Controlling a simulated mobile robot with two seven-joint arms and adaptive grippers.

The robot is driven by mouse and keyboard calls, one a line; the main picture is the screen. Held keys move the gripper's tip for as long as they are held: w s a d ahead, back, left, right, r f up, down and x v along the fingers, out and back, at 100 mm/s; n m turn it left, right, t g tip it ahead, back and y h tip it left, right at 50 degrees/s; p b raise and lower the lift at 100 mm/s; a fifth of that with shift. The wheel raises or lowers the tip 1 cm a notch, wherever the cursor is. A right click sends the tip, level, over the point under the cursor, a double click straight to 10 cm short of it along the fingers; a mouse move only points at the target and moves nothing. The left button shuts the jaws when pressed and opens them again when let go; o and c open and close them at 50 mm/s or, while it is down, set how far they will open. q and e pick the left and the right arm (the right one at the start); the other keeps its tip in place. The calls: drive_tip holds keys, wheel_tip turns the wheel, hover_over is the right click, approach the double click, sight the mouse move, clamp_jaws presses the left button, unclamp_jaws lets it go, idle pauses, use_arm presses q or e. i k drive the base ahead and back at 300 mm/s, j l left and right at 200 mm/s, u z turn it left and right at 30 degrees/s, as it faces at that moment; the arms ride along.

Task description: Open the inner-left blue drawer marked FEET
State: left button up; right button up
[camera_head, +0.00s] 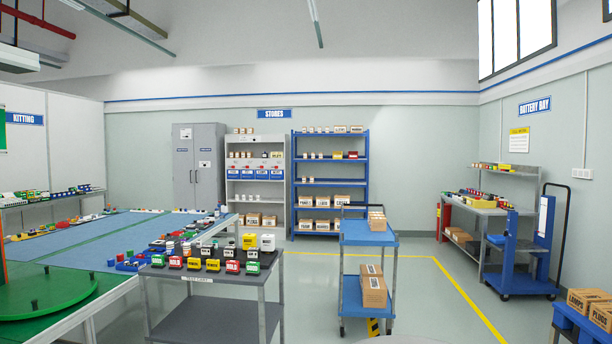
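A row of several blue drawers sits in the light grey shelf unit (231,205) at the back wall, under the STORES sign. The inner-left blue drawer (247,175) is second from the left in that row. Each drawer has a white label, too small to read here, so I cannot make out FEET. The drawer fronts look flush and shut. Neither of my grippers shows in this view.
A grey cart (180,312) with labelled blocks stands front left, beside the long blue-topped table (110,257). A blue cart (355,236) with boxes stands in the middle. Open floor (410,290) lies right of it, with yellow lines. A blue rack (293,190) stands right of the drawer unit.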

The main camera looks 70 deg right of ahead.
sight(245, 174)
drive_tip(key=z, duration=2.05)
drive_tip(key=i+l+z, duration=0.25)
drive_tip(key=i+z, duration=0.15)
drive_tip(key=i, duration=0.15)
drive_tip(key=i+l+z, duration=0.1)
drive_tip(key=i+z, duration=0.3)
drive_tip(key=i, duration=0.2)
drive_tip(key=i+j+z, duration=0.1)
drive_tip(key=i+z, duration=0.2)
drive_tip(key=i, duration=1.15)
drive_tip(key=i+z, duration=0.35)
drive_tip(key=i, duration=0.35)
drive_tip(key=i+j+z, duration=0.1)
drive_tip(key=i+z, duration=0.25)
drive_tip(key=i, duration=0.35)
drive_tip(key=i+l, duration=0.1)
drive_tip(key=i, duration=1.4)
drive_tip(key=i+u, duration=0.35)
drive_tip(key=i, duration=0.3)
drive_tip(key=i+l+u, duration=0.3)
drive_tip(key=i, duration=0.35)
